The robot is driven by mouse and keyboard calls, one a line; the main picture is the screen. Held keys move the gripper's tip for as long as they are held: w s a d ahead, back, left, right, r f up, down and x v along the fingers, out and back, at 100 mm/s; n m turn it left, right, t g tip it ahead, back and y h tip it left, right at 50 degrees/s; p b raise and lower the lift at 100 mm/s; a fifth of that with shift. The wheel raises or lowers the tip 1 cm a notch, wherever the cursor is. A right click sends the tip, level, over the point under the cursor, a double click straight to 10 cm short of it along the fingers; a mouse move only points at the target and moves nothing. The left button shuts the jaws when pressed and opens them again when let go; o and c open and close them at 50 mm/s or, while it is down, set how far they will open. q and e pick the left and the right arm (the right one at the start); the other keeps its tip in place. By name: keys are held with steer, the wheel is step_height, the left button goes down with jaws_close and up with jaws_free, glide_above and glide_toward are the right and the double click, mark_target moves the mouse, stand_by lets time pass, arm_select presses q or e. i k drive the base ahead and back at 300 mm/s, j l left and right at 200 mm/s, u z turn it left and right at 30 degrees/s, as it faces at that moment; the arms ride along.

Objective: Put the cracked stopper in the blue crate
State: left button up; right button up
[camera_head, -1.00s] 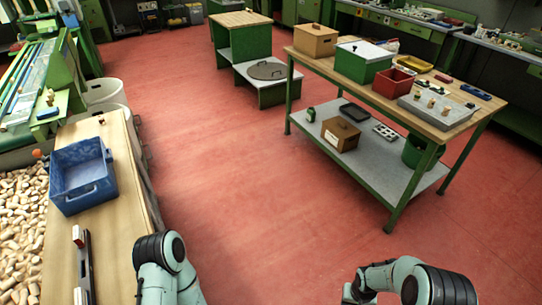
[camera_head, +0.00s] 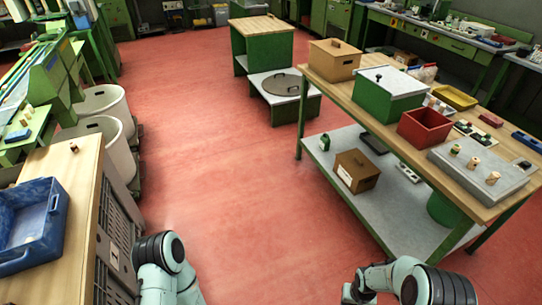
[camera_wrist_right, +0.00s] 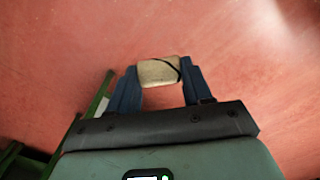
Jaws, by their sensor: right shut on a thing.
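In the right wrist view my right gripper (camera_wrist_right: 157,82) is shut on a tan cork stopper (camera_wrist_right: 158,72). The stopper has a dark crack line across its right side. It is held over open red floor. The blue crate (camera_head: 52,225) stands on the wooden bench at the left of the head view, cut off by the left edge. Its visible inside looks empty. In the head view both of my arms show at the bottom edge, but their grippers are out of frame. My left gripper is not seen.
A small dark-topped cork (camera_head: 74,148) stands on the wooden bench (camera_head: 75,180). At right, a long table holds a red bin (camera_head: 423,128), a green box (camera_head: 388,98) and a grey block (camera_head: 478,170) with several stoppers. Red floor (camera_head: 225,150) lies clear between bench and table.

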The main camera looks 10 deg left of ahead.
mark_target(40, 218)
steer(key=i+u, duration=0.25)
steer(key=u, duration=0.15)
steer(key=i+u, duration=0.3)
steer(key=u, duration=0.15)
steer(key=i+l+u, duration=0.15)
steer(key=u, duration=0.25)
steer(key=i+l+u, duration=0.1)
steer(key=u, duration=0.3)
steer(key=i+l+u, duration=0.2)
steer(key=u, duration=0.2)
steer(key=i+l+u, duration=0.25)
steer(key=u, duration=0.2)
steer(key=i+l+u, duration=0.15)
steer(key=u, duration=0.25)
steer(key=i+l+u, duration=0.15)
steer(key=l+u, duration=0.15)
steer(key=u, duration=0.15)
steer(key=i+l+u, duration=0.1)
steer(key=l+u, duration=0.15)
steer(key=u, duration=0.15)
steer(key=l+u, duration=0.3)
steer(key=u, duration=0.15)
steer(key=l+u, duration=1.25)
steer(key=i+j, duration=0.05)
steer(key=j, duration=0.05)
